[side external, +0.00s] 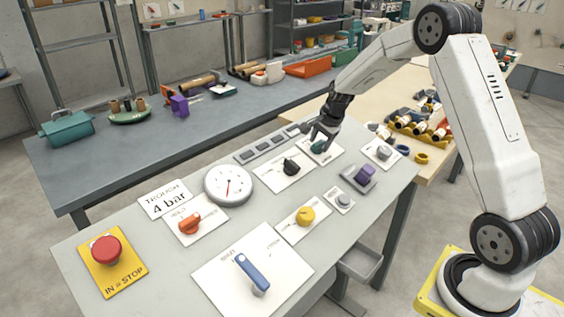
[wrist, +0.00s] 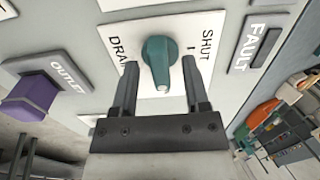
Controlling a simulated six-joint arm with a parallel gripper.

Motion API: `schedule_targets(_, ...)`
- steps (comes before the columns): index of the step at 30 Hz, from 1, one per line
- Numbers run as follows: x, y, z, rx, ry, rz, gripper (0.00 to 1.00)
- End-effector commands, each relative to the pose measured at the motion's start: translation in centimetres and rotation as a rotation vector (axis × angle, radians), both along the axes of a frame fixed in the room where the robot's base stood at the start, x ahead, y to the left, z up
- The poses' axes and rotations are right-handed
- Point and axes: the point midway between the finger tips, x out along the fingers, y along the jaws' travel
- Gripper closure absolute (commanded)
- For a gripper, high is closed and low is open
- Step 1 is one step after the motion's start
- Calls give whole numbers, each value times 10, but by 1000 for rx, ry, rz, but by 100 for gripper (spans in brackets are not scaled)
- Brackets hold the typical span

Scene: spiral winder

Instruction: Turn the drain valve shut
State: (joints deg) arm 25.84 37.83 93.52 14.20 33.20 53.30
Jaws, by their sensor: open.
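The drain valve is a teal knob (wrist: 157,62) on a white plate (wrist: 118,38) in the wrist view. The plate reads "DRAIN" on the left and "SHUT" on the right. The knob's long grip runs up and down the picture, between the two words, with a pale mark at its lower end. My gripper (wrist: 159,68) is open, one finger on each side of the knob, with gaps showing. I cannot tell how deep the fingertips reach. In the side view my gripper (side external: 322,135) hides part of the teal knob (side external: 319,147) at the panel's far end.
A purple outlet knob (wrist: 28,100) and a "FAULT" label plate (wrist: 262,42) flank the valve. In the side view, a black knob (side external: 291,167), a gauge (side external: 228,184), a blue lever (side external: 252,273) and a red stop button (side external: 106,249) stand on the panel.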

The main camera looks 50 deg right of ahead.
Motion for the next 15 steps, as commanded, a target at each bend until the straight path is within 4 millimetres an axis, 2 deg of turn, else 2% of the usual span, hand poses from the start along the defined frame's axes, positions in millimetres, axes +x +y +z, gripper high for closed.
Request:
schedule_targets(9, 1, 0, -2, 0, -1, 0, 41)
schedule_targets(11, 1, 0, -2, 0, -1, 0, 60)
schedule_targets(12, 1, 0, -2, 0, -1, 0, 73)
schedule_targets(15, 1, 0, -1, 0, -1, 0, 100)
